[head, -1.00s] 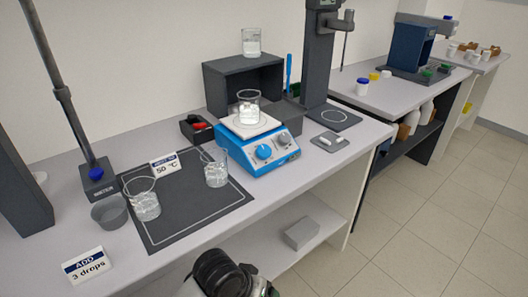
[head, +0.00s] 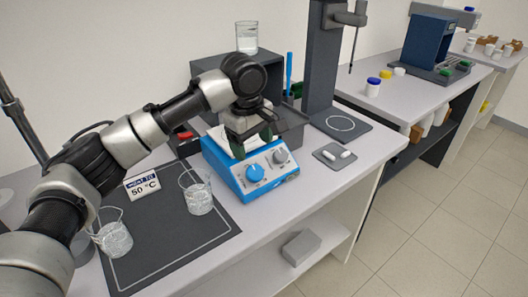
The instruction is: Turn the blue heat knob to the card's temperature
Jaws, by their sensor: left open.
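The blue hotplate (head: 270,182) stands on the bench with a blue heat knob (head: 255,173) at the left of its front panel and a grey knob (head: 280,156) at the right. The card (head: 142,187) reads "HEAT TO 50 °C" and stands on the dark mat. My left gripper (head: 252,146) is open, pointing down above the hotplate's top, behind the blue knob and apart from it as far as I can tell. The arm and gripper hide most of the hotplate's top and the beaker on it. The knob's setting is too small to read. My right gripper is not in view.
Two beakers of clear liquid, one at the front (head: 112,236) and one nearer the hotplate (head: 198,194), stand on the mat (head: 180,240). Another beaker (head: 247,38) stands on the dark shelf. A small tray (head: 335,155) with white pieces lies to the right of the hotplate.

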